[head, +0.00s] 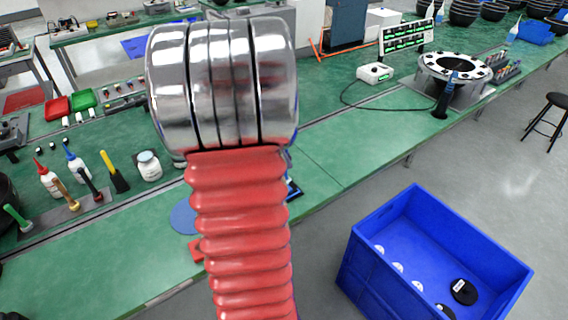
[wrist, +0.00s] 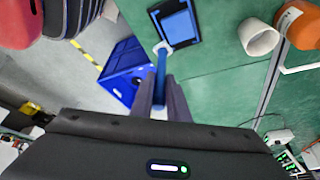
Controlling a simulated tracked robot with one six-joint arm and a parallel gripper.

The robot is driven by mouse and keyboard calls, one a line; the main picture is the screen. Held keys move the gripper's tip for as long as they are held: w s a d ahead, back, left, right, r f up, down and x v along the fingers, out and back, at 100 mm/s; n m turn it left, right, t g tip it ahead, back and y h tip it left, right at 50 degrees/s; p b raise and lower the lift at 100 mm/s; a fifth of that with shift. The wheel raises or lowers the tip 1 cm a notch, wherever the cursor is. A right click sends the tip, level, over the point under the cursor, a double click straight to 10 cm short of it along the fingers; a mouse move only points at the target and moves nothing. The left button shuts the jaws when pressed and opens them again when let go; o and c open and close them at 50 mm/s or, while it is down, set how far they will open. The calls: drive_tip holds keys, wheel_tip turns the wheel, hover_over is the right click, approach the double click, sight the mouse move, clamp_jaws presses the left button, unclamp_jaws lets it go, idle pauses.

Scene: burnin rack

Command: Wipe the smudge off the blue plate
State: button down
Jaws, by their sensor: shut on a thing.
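My gripper (wrist: 164,98) is shut on a blue-handled tool (wrist: 161,66) with a pale end. The tool points toward a dark-framed square with a blue face (wrist: 180,25) on the green bench, probably the blue plate. The pale end is close to the frame's near edge; I cannot tell whether it touches. No smudge can be made out on the blue face. In the head view my red arm hides the gripper and the tool; a small dark and blue edge (head: 293,190) shows beside the arm, perhaps the same square.
A blue disc (head: 183,217) and a red block (head: 196,249) lie left of my arm. Bottles (head: 48,178) and brushes stand farther left. A white cup (wrist: 258,37) and an orange bottle (wrist: 300,25) stand right of the square. A blue crate (head: 432,255) stands on the floor.

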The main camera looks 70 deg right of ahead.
drive_tip(key=shift+r, duration=1.15)
drive_tip(key=shift+w, duration=0.1)
drive_tip(key=w+a+f+n+t+h, duration=0.15)
drive_tip(key=w+a+n, duration=0.3)
drive_tip(key=w, duration=0.45)
drive_tip(key=w+a+f+n+t+h, duration=0.15)
drive_tip(key=w+a+n, duration=0.35)
drive_tip(key=w, duration=0.5)
drive_tip(key=w+a+f+n+t, duration=0.1)
drive_tip(key=w+a+n+t, duration=0.15)
drive_tip(key=w+n, duration=0.5)
drive_tip(key=w+a+n+t+y, duration=0.2)
drive_tip(key=w+a+n, duration=0.5)
drive_tip(key=w+a, duration=0.3)
drive_tip(key=w+a+n+t+y, duration=0.1)
drive_tip(key=w+a+n+y, duration=0.1)
drive_tip(key=w+a+n, duration=0.5)
drive_tip(key=w+a+f, duration=0.1)
drive_tip(key=w+a, duration=0.3)
drive_tip(key=a, duration=0.6)
drive_tip(key=shift+n+t+y, duration=0.35)
drive_tip(key=shift+n+y, duration=0.05)
